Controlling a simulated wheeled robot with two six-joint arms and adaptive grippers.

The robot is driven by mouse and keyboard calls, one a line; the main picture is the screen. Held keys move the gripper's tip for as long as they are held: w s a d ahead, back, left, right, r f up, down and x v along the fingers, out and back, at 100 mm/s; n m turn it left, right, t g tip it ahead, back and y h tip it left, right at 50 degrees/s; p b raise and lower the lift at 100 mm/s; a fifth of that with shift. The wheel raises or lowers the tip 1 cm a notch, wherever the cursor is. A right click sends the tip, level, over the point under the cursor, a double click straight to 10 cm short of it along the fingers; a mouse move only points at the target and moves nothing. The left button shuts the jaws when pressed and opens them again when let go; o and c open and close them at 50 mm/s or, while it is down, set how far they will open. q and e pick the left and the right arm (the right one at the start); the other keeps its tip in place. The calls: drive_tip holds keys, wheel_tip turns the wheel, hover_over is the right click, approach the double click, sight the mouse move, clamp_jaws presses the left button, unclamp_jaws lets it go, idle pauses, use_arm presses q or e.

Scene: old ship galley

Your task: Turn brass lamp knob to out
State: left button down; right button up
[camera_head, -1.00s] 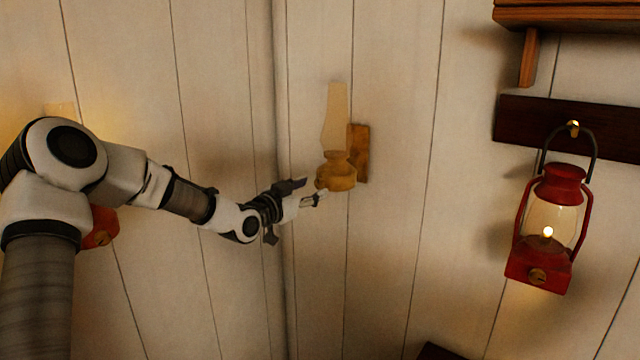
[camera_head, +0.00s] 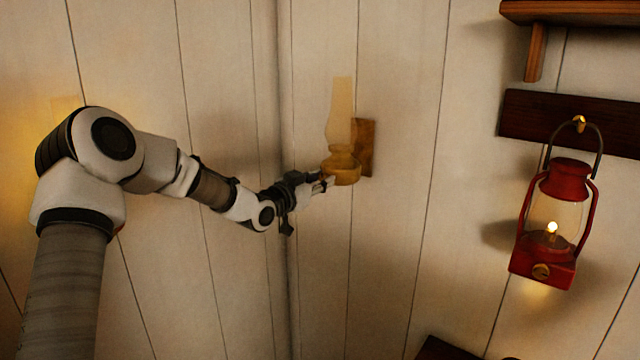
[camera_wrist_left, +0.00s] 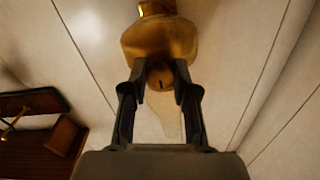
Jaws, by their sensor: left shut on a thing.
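The brass lamp (camera_head: 342,170) with a tall glass chimney (camera_head: 340,112) is fixed to a wooden wall block (camera_head: 366,147). Its flame does not show. In the left wrist view the lamp's brass body (camera_wrist_left: 160,40) is at the top, and its round knob (camera_wrist_left: 160,77) with a dark mark sits between the fingers. My left gripper (camera_head: 326,184) reaches the lamp from the left; in the left wrist view its fingers (camera_wrist_left: 160,82) are shut on the knob. The fingers hide the knob's sides. My right gripper is not in view.
A lit red lantern (camera_head: 548,222) hangs from a hook on a dark board (camera_head: 570,122) at the right. A wooden shelf (camera_head: 580,12) is above it. A dark edge (camera_head: 440,349) shows at the bottom. The wall between the lamp and lantern is clear.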

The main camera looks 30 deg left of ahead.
use_arm(q)
drive_tip(key=c, duration=0.9)
unclamp_jaws()
drive_tip(key=shift+w, duration=0.1)
drive_tip(key=s, duration=1.2)
drive_tip(key=shift+a, duration=0.4)
drive_tip(key=shift+a+f, duration=0.1)
drive_tip(key=shift+f, duration=0.05)
